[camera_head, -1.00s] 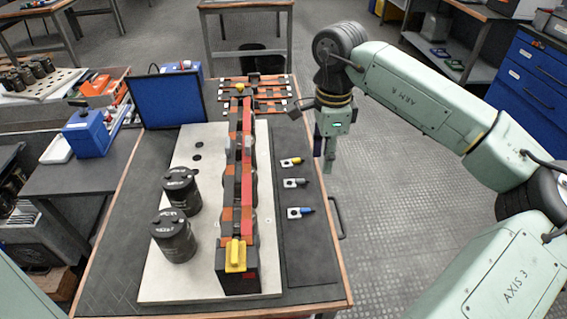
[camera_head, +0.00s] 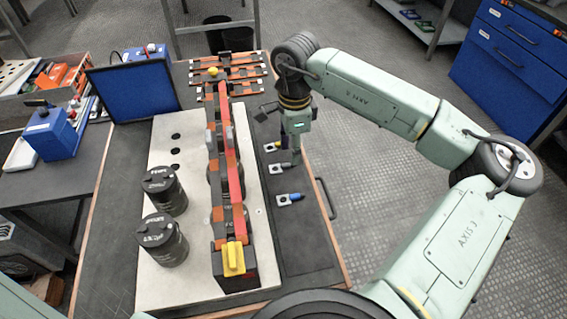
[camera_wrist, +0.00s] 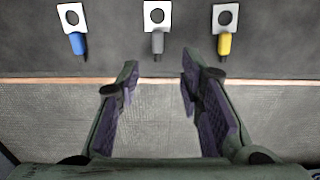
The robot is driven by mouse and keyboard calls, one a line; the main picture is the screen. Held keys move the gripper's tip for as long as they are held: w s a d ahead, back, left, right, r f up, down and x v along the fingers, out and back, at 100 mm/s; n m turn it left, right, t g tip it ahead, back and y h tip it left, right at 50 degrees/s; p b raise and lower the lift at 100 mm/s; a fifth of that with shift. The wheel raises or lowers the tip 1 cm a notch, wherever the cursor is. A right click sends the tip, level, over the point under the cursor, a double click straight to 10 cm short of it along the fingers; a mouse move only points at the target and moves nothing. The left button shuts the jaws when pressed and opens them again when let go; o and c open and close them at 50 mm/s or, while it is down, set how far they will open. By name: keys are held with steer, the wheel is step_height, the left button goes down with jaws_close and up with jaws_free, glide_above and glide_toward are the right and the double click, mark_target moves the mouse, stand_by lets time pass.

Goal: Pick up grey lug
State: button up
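The grey lug (camera_head: 278,169) lies on the dark mat at the right side of the table, between the yellow lug (camera_head: 271,147) and the blue lug (camera_head: 290,198). In the wrist view the grey lug (camera_wrist: 157,30) has a white plate with a round hole and a grey barrel pointing toward my gripper. My gripper (camera_wrist: 158,68) is open and empty there, its two fingers apart, with the grey lug beyond the gap. In the head view my gripper (camera_head: 296,157) is at the mat's right side, close to the grey and yellow lugs. Its height above the mat is unclear.
The capacitor bank with its red bar (camera_head: 236,165) stands left of the lugs on a pale board (camera_head: 153,285). Two black capacitors (camera_head: 163,240) stand on that board. The wooden table edge (camera_wrist: 60,80) and floor lie under my fingers in the wrist view.

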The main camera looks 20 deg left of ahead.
mark_target(282, 167)
steer(key=shift+s+f+p, duration=0.2)
steer(key=shift+f+p, duration=0.25)
steer(key=shift+f, duration=1.4)
steer(key=shift+c, duration=0.6)
jaws_close()
